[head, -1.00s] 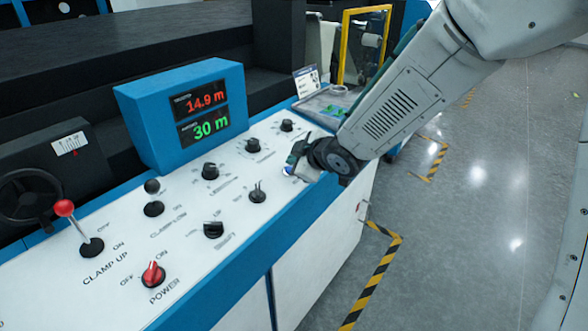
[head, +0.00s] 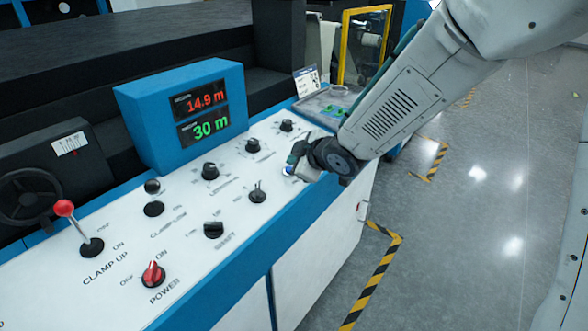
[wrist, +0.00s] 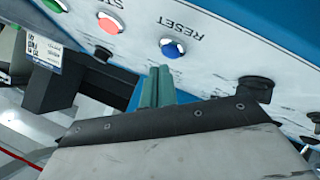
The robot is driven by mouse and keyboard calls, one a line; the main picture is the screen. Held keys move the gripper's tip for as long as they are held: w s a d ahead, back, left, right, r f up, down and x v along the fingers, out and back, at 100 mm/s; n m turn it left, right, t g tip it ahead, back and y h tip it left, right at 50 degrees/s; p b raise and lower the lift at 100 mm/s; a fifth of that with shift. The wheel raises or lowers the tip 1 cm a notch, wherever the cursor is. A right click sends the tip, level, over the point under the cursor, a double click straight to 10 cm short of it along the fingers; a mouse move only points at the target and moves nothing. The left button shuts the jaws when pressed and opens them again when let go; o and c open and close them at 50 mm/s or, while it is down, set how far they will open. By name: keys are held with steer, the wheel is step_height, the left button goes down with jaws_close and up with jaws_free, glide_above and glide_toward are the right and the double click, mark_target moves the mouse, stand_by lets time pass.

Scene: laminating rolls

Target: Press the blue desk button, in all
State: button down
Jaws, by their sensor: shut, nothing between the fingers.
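The blue button (wrist: 172,48), set in a metal ring and labelled RESET, is on the white desk panel in the wrist view. In the head view the blue button (head: 288,170) shows only in part beside my gripper (head: 296,154). In the wrist view the green fingers of my gripper (wrist: 157,82) are together and empty. Their tips appear just short of the button in the picture; I cannot tell whether they touch the panel.
A red button (wrist: 109,23) and a green button (wrist: 55,5) sit in line with the blue one. A black knob (wrist: 257,88) is at the right. The head view shows several more knobs, a red-handled lever (head: 64,208) and a blue display box (head: 150,115).

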stand_by(0.8)
steer(key=shift+w+a+f, duration=0.1)
steer(key=shift+f, duration=0.3)
steer(key=shift+f, duration=0.4)
stand_by(0.4)
steer(key=shift+r, duration=0.8)
steer(key=shift+r, duration=0.1)
steer(key=r, duration=0.3)
steer(key=d+r, duration=0.1)
steer(key=shift+s+r, duration=0.3)
steer(key=shift+r, duration=0.1)
stand_by(0.5)
